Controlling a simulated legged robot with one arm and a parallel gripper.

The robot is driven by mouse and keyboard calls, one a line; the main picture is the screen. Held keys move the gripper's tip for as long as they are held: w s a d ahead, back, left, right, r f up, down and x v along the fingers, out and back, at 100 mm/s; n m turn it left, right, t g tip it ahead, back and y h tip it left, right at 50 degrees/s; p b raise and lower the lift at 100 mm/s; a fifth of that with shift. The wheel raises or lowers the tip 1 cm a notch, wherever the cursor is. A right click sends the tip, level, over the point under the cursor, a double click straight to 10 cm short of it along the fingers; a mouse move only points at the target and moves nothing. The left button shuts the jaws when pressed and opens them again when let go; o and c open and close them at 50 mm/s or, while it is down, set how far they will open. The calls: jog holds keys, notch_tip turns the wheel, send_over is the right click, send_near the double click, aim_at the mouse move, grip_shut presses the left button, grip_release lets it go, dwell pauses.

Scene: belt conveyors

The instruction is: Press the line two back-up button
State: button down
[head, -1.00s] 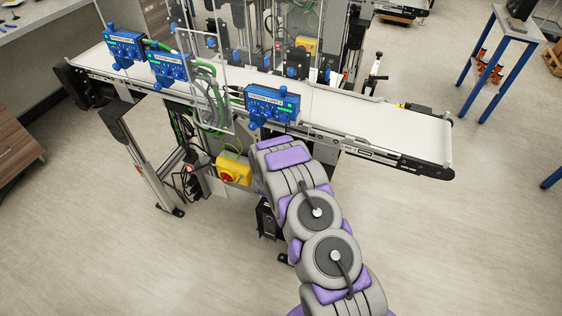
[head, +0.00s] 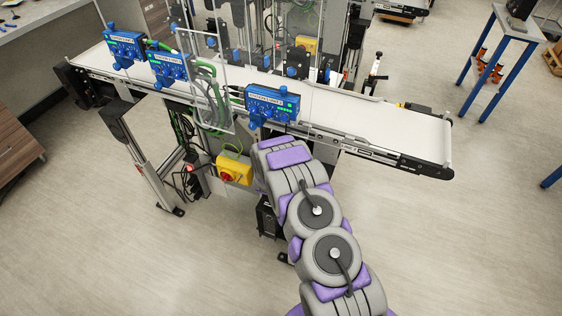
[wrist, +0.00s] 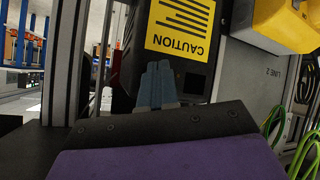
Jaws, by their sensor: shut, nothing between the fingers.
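My gripper (wrist: 158,88) shows in the wrist view as two blue-grey fingers held together, with nothing between them. The fingertips point at a dark box below a yellow caution label (wrist: 180,25), which appears upside down. A grey panel marked LINE 2 (wrist: 245,75) is to the right of the fingers. I cannot make out a back-up button in either view; it may be hidden by the gripper. In the head view my arm reaches under the front of the belt conveyor (head: 385,122), and my gripper is hidden there.
A yellow switch box with a red knob (head: 234,170) is left of my arm; a yellow box (wrist: 285,22) is at the wrist view's upper right. Blue control units (head: 271,105) line the belt. A metal post (wrist: 62,65) stands left of the fingers. Open floor lies right.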

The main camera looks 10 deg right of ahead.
jog(key=shift+s, duration=0.1)
dwell(0.3)
jog(key=shift+s+a+f+p, duration=0.1)
jog(key=shift+s+a+p, duration=0.25)
jog(key=shift+s, duration=0.25)
jog(key=s+a, duration=0.1)
jog(key=s, duration=0.1)
jog(key=s+a+p, duration=0.1)
jog(key=s+a, duration=0.1)
dwell(0.5)
dwell(0.7)
